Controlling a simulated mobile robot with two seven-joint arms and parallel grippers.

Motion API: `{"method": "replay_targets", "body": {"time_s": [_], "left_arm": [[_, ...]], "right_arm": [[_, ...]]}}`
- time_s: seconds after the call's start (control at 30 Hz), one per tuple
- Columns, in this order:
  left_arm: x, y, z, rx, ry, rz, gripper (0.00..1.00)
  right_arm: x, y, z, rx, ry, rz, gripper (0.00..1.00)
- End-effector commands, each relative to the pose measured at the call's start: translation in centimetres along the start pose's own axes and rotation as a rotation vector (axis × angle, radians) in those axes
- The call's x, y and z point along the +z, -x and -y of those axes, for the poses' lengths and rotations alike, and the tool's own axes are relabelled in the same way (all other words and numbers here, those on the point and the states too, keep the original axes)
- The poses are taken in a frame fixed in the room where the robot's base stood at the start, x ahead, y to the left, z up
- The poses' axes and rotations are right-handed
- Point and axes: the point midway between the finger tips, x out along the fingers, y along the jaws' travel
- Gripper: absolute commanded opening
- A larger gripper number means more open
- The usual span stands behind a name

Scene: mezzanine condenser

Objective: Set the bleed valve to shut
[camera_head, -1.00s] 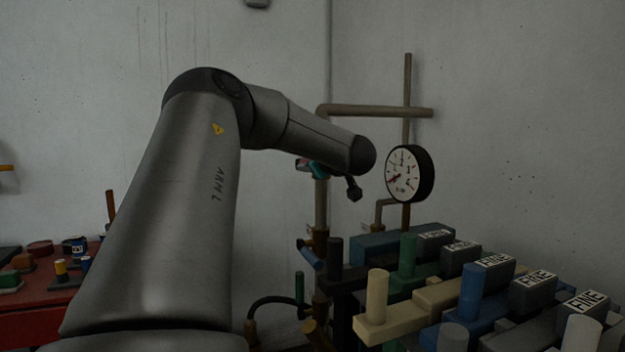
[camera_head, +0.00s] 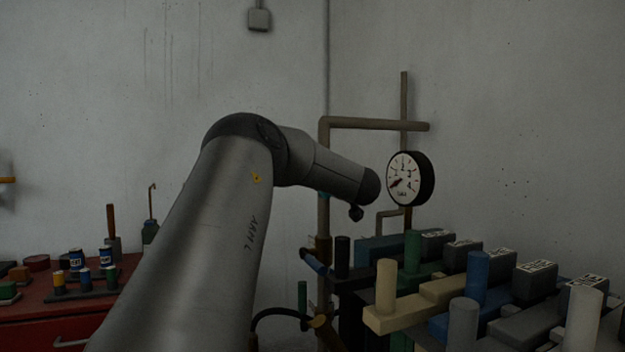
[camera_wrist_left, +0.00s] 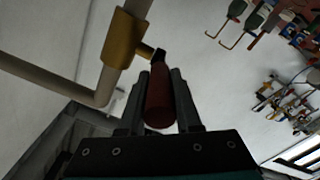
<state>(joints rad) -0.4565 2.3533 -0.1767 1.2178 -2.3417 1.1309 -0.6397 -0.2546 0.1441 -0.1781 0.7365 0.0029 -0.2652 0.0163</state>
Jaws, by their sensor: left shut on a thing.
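In the left wrist view, the bleed valve appears as a brass body (camera_wrist_left: 122,42) on a pale pipe, with a short stem and a red lever handle (camera_wrist_left: 158,100). My left gripper (camera_wrist_left: 162,78) has its two dark fingers on either side of the red handle and is shut on it. The handle points from the valve body back toward my palm. In the head view, my left arm crosses the middle and hides the gripper and the valve. My right gripper is in neither view.
A round gauge (camera_head: 404,179) stands beside the upright pipe (camera_head: 323,185). A blue handle (camera_head: 314,261) sits lower on the pipework. A crowded bank of coloured blocks and pegs (camera_head: 470,290) fills the lower right. A red cabinet (camera_head: 50,310) with small items stands at left.

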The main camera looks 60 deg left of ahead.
Motion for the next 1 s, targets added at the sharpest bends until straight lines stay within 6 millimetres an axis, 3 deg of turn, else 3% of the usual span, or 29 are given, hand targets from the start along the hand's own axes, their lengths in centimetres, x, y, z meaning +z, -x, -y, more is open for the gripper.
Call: {"method": "replay_targets", "body": {"time_s": [0.4, 0.43, 0.6, 0.7, 1.0], "left_arm": [[0.24, -0.03, 0.06, 0.004, -0.012, -0.002, 0.0], [0.25, -0.03, 0.06, 0.004, -0.012, -0.002, 0.35], [0.2, -0.03, 0.05, 0.003, -0.01, -0.002, 0.54], [0.16, -0.02, 0.04, 0.003, -0.008, -0.002, 0.62], [0.11, 0.21, -0.03, 0.003, -0.006, -0.002, 0.62]], "right_arm": [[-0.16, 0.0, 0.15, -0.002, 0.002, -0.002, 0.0], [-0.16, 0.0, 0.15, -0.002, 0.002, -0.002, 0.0], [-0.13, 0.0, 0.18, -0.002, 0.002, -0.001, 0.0], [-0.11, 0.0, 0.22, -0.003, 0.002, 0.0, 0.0], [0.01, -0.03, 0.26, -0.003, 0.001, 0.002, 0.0]]}}
